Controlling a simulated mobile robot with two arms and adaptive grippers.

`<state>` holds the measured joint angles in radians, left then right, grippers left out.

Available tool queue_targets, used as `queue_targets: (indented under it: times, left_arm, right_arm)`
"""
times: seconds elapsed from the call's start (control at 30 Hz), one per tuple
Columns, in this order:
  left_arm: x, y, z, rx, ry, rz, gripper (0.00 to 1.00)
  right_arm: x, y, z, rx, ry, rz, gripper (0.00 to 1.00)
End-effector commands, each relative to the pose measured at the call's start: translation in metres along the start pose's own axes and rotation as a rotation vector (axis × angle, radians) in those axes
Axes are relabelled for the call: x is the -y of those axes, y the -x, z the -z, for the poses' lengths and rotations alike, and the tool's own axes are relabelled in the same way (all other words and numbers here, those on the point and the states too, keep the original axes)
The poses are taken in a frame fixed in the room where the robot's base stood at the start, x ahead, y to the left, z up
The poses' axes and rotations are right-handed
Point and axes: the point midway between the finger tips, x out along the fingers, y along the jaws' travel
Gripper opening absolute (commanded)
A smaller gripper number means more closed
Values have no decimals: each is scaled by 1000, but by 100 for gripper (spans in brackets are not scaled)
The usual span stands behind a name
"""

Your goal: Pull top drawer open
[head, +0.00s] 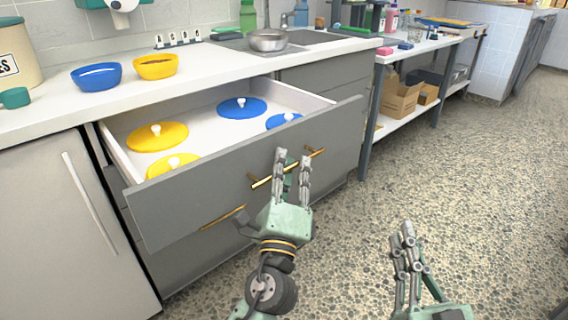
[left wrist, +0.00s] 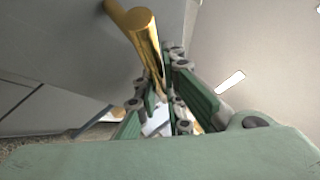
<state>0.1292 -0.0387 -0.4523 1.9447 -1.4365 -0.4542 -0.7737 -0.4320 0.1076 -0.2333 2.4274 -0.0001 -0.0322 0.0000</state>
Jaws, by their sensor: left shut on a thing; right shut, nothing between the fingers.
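The top drawer (head: 250,181) is grey and stands pulled well out from the cabinet, with its white inside showing. Its gold bar handle (head: 262,182) runs across the drawer front. My left gripper (head: 292,162) is at this handle with its fingers shut on it. In the left wrist view the gold handle (left wrist: 146,40) runs down to between the fingers of my left gripper (left wrist: 168,85). My right gripper (head: 405,232) is shut and empty, over the floor to the right of the drawer.
Yellow lids (head: 157,136) and blue lids (head: 242,107) lie in the drawer. A blue bowl (head: 97,77), a yellow bowl (head: 155,67) and a metal bowl (head: 268,41) stand on the counter. The floor (head: 460,170) at right is clear.

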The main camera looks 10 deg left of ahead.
Motion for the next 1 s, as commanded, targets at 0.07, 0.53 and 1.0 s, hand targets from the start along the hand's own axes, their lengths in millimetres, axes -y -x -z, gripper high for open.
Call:
queue_targets:
  times: [0.07,0.53,1.0]
  left_arm:
    - [-2,1,0,2,-5,-6,0]
    - [-2,0,0,2,-3,-4,17]
    - [-2,39,1,-1,-3,-6,17]
  right_arm:
    - [0,0,1,-3,-1,0,0]
    - [0,1,0,1,-2,-1,0]
    - [0,2,0,2,-1,-1,0]
